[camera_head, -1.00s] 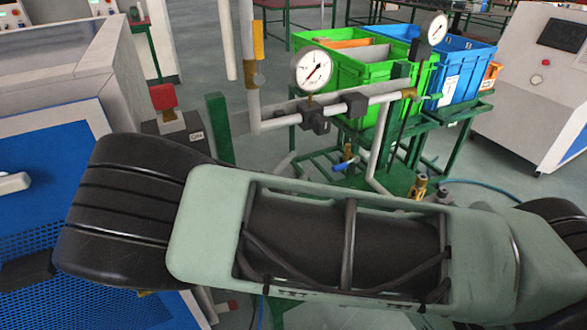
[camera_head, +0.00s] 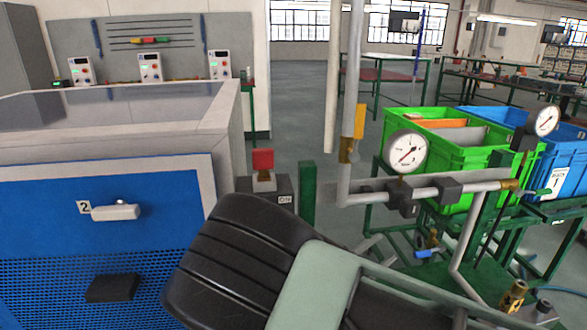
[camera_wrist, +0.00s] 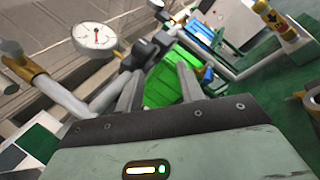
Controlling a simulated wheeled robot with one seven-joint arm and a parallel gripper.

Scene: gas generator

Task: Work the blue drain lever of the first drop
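A small blue lever (camera_head: 427,252) sits on a valve below the horizontal grey pipe (camera_head: 440,192) in the head view, just above my arm's edge. I cannot tell whether it belongs to the first drop. A round white gauge (camera_head: 406,152) stands on the pipe above it. The wrist view shows a gauge (camera_wrist: 95,38) and tilted grey pipes. My gripper (camera_wrist: 160,72) shows there with two fingers apart and nothing visibly between them. My gripper is not visible in the head view.
Green crate (camera_head: 440,140) and blue crate (camera_head: 571,165) stand on a green frame behind the pipe. A blue-fronted machine (camera_head: 150,185) is at left. A red-topped block (camera_head: 263,160) stands beside it. Brass fittings (camera_head: 513,296) are at lower right. Open floor lies behind.

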